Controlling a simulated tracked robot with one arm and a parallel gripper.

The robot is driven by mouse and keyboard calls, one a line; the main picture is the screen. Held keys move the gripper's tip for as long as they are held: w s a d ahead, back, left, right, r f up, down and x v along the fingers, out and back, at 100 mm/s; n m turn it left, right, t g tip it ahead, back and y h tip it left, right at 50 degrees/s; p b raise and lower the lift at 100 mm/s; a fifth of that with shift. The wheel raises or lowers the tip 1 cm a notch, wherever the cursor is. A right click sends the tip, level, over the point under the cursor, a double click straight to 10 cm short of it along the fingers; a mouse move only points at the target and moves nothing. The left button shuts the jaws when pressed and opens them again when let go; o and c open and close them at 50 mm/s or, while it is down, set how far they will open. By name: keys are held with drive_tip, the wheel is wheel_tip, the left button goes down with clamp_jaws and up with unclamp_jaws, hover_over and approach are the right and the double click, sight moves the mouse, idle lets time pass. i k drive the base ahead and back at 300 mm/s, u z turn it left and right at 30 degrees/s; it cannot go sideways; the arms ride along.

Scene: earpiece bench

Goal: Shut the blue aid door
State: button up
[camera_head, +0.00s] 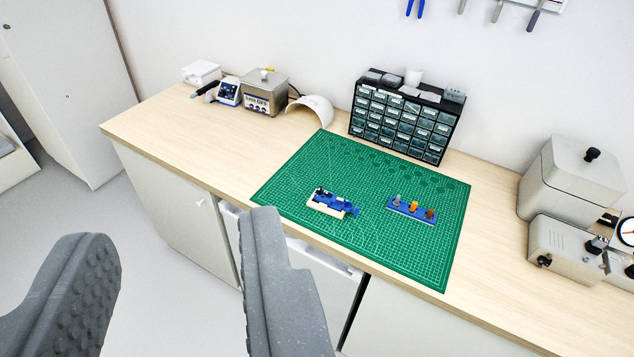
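The blue aid (333,203) is a small blue and white piece lying on the green cutting mat (300,187), left of the mat's middle. A small blue part sticks out at its right end; it looks like the door, but at this size I cannot tell how far it stands open. My gripper (180,270) is in the lower left foreground. Its two grey fingers are wide apart with nothing between them. It is in front of the bench, nearer to me than the aid and well apart from it.
A blue holder (411,211) with several small coloured pieces lies on the mat right of the aid. A drawer cabinet (403,118) stands behind the mat. Grey machines (570,185) stand at the right, and a small tank (264,92) at the back left. The mat's front is clear.

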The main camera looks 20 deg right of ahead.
sight(347, 206)
drive_tip(key=z, duration=0.15)
drive_tip(key=i, duration=1.3)
drive_tip(key=z, duration=0.7)
